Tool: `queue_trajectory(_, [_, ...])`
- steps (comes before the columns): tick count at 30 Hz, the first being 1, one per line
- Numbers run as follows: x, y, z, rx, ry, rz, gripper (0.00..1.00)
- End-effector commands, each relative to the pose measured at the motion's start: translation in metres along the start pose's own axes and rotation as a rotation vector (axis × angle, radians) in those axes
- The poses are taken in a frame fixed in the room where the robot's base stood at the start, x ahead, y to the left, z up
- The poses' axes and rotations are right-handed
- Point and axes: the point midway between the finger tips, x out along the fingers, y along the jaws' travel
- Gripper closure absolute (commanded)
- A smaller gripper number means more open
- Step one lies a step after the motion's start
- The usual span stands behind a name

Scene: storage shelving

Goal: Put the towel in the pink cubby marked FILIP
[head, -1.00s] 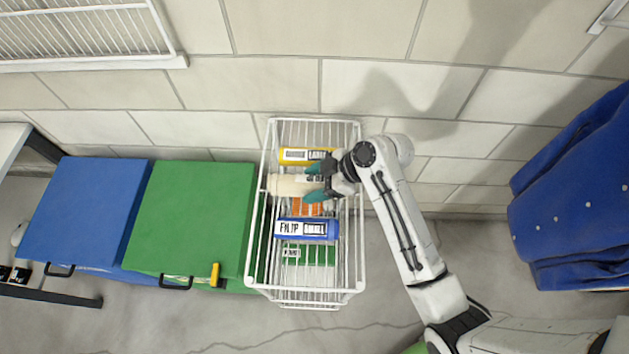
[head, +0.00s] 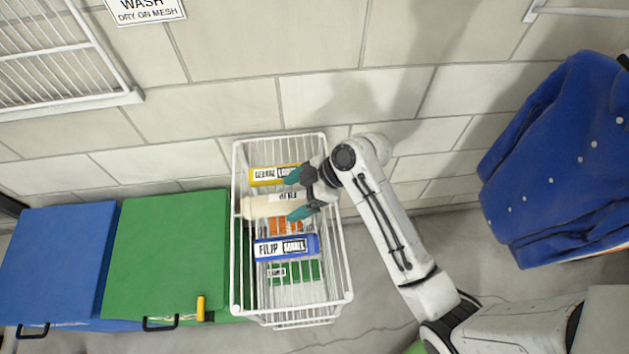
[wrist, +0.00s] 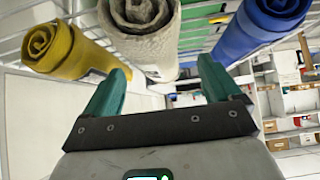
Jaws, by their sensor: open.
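A cream rolled towel (head: 258,207) lies in a white wire basket (head: 341,297) between yellow and blue rolls. Its label, partly covered by my gripper, seems to read FILIP. My gripper (head: 297,194) is open at the right end of the cream roll, with a teal finger to each side. In the wrist view, the roll's coiled end (wrist: 140,14) is just ahead of the gap between my fingertips (wrist: 162,66); I cannot tell whether they touch it. The blue roll (head: 287,247) also has a label reading FILIP. No pink cubby can be made out.
The yellow roll (head: 270,175) and orange and green items share the basket. Green (head: 165,250) and blue (head: 60,265) lidded bins stand left of it. A blue garment (head: 560,170) hangs at right. Shelving with compartments (wrist: 290,101) shows at the wrist view's right. A tiled wall stands behind.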

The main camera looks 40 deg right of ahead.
Motion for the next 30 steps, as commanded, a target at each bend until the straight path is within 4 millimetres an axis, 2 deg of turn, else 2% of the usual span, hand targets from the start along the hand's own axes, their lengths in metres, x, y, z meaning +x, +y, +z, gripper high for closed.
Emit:
queue_trajectory(6, [-0.047, 0.001, 0.001, 0.000, 0.001, 0.005, 0.10])
queue_trajectory(13, [-0.082, 0.001, 0.000, 0.000, 0.000, 0.002, 0.10])
queue_trajectory(18, [-0.091, 0.000, 0.000, 0.000, -0.001, 0.000, 0.10])
queue_trajectory(23, [-0.092, -0.002, 0.003, 0.013, -0.012, -0.001, 0.10])
queue_trajectory(26, [-0.088, -0.014, 0.018, 0.098, -0.083, 0.003, 0.10])
queue_trajectory(30, [-0.084, -0.050, 0.061, 0.352, -0.288, 0.058, 0.10])
